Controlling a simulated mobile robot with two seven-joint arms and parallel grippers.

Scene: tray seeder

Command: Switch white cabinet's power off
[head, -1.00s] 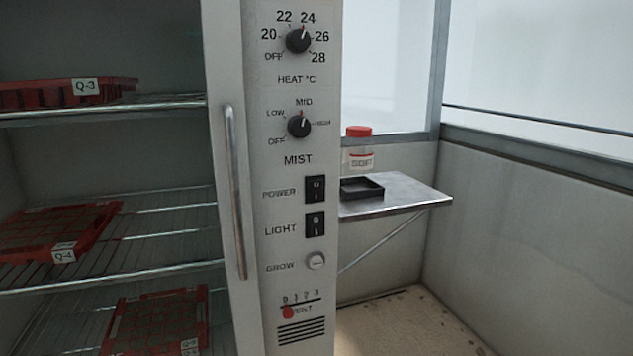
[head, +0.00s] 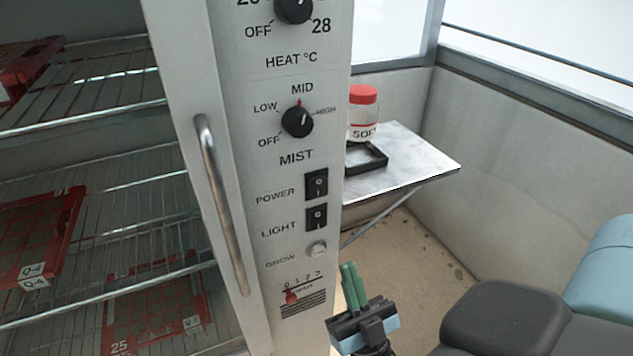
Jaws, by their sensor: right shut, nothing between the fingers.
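The white cabinet (head: 237,150) stands at the left with its narrow control panel facing me. The black POWER rocker switch (head: 316,184) sits on the panel between the MIST knob (head: 297,122) and the LIGHT rocker switch (head: 316,217). Which way the POWER rocker is pressed is too small to tell. My right gripper (head: 349,284) is at the bottom centre, its green fingers pointing up and together, with nothing held. It is below and right of the switches, near the panel's right edge, and apart from the POWER switch. My left gripper is out of view.
A vertical handle (head: 222,205) runs along the panel's left side. Red trays (head: 140,308) lie on wire shelves. The HEAT knob (head: 294,8), GROW button (head: 317,249) and red VENT slider (head: 291,297) share the panel. A metal side shelf (head: 425,160) holds a red-lidded jar (head: 363,112) and a black tray (head: 378,158).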

